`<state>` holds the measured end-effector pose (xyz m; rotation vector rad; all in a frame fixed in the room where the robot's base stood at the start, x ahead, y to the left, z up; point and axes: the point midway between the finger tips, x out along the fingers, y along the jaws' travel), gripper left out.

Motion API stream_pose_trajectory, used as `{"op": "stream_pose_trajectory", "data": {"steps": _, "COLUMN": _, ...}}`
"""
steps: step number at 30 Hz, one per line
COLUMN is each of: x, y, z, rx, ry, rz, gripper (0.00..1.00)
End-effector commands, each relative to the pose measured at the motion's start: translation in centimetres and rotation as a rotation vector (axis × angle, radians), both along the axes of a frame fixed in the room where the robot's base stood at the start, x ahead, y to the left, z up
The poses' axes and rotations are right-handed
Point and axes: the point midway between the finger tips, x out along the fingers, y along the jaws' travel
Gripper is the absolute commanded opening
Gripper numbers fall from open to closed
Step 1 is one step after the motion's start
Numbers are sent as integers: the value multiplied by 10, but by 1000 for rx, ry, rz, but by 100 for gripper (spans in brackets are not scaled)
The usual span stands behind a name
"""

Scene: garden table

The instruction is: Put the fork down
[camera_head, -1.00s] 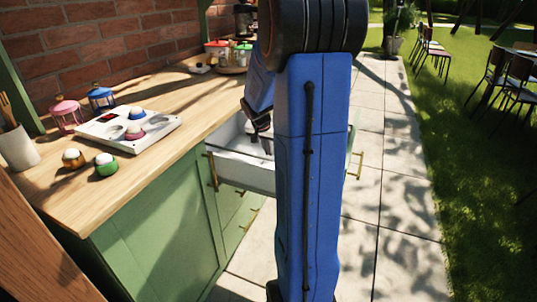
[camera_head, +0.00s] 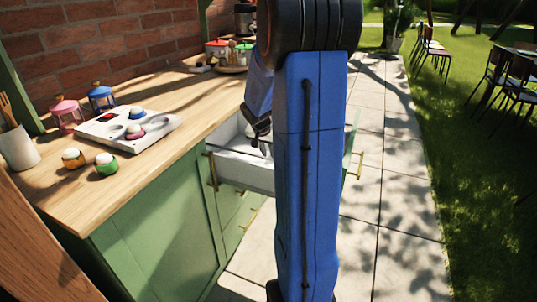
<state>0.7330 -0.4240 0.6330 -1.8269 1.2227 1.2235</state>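My gripper (camera_head: 258,129) is at the open drawer, just left of my blue arm, with its dark fingers pointing down at the drawer's inside. The drawer (camera_head: 240,176) is pulled out of the green cabinet, and its white interior shows partly. A small thin grey shape (camera_head: 265,148) shows below the fingers inside the drawer; it may be the fork, but it is too small to be sure. Whether the gripper touches it, and whether the fingers are open or shut, cannot be made out. My arm hides the right part of the drawer.
The wooden counter (camera_head: 150,170) carries a white tray (camera_head: 105,136) with coloured round pieces, two loose ones (camera_head: 107,164), lanterns (camera_head: 66,114) and a white utensil cup (camera_head: 18,148). Pots (camera_head: 216,48) stand farther back. Paving and grass lie to the right, with chairs beyond.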

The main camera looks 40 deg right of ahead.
Motion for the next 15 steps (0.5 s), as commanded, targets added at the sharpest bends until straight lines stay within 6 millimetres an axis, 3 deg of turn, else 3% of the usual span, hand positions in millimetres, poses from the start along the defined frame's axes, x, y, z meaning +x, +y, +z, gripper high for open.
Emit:
{"op": "stream_pose_trajectory", "data": {"steps": 5, "x": -2, "y": 7, "z": 20, "rx": -2, "ry": -3, "rz": 0, "gripper": 22}}
{"op": "stream_pose_trajectory", "data": {"steps": 15, "x": -12, "y": 30, "z": 80, "rx": -2, "ry": -3, "rz": 1, "gripper": 22}}
